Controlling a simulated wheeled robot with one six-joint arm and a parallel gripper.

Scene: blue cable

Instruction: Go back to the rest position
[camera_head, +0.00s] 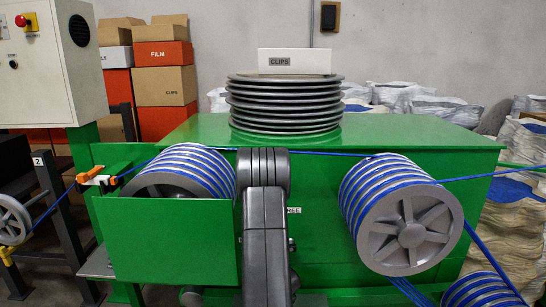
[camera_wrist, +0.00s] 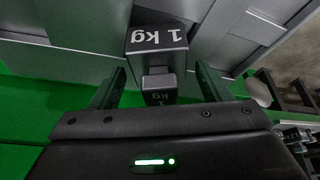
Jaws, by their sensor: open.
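My gripper (camera_wrist: 160,70) is open in the wrist view, with one finger at each side of the picture's middle. A dark grey weight marked "1 kg" (camera_wrist: 157,38) shows between and beyond the fingertips, with its narrower handle part towards me. Gaps show on both sides of the weight, and no finger visibly touches it. In the head view my grey arm stands upright in the middle, in front of the green machine (camera_head: 330,220). My gripper cannot be made out there.
A blue cable (camera_head: 320,153) runs over the left grooved drum (camera_head: 190,165) and right grooved drum (camera_head: 405,215). A white clips box (camera_head: 294,62) sits on stacked grey discs (camera_head: 285,105). A control cabinet (camera_head: 50,65) stands left. Sacks (camera_head: 520,200) stand right.

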